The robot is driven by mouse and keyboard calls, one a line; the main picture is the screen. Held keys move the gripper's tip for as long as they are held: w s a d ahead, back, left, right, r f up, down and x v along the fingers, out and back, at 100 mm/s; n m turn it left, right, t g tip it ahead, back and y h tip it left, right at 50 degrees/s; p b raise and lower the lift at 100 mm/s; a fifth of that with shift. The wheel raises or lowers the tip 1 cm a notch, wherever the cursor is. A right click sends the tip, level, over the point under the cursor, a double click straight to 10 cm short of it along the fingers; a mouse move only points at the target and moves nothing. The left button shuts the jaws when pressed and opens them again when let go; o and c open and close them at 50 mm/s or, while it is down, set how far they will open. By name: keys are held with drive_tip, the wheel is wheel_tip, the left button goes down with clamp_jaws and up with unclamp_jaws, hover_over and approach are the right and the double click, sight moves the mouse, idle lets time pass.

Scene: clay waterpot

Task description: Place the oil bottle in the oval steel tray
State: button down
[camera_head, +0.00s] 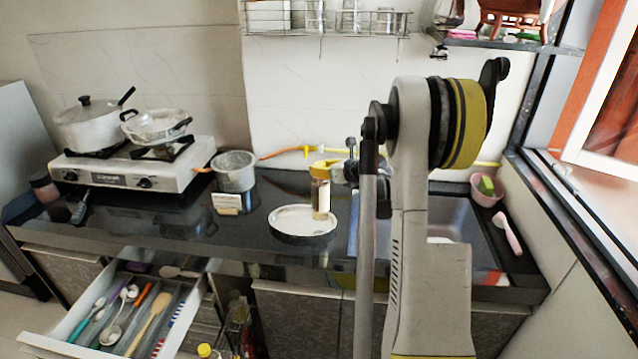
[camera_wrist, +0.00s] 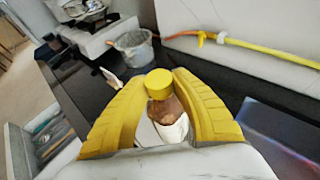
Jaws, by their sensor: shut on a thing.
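The oil bottle (camera_head: 321,199), with a pale label and brown upper part, is upright in my gripper (camera_head: 324,170). In the wrist view its yellow cap (camera_wrist: 159,80) shows between the two curved yellow fingers (camera_wrist: 160,100), which are shut around its upper part. The oval steel tray (camera_head: 303,234), with a pale inside and dark outer side, lies on the black counter. The bottle overlaps the tray's back right part in the head view. I cannot tell whether its base touches the tray. The bottle hides part of the tray.
A steel pot (camera_head: 235,172) and a small card (camera_head: 227,204) are left of the tray. A stove (camera_head: 130,165) with pans stands farther left. The sink (camera_head: 440,222) is to the right, partly behind my arm. An open cutlery drawer (camera_head: 120,310) juts out below the counter.

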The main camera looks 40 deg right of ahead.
sight(319, 179)
drive_tip(key=shift+w+f, duration=0.25)
drive_tip(key=shift+f, duration=0.15)
drive_tip(key=shift+f+b, duration=0.8)
drive_tip(key=shift+f, duration=0.95)
drive_tip(key=shift+f, duration=0.1)
drive_tip(key=c, duration=1.2)
unclamp_jaws()
drive_tip(key=shift+o, duration=0.2)
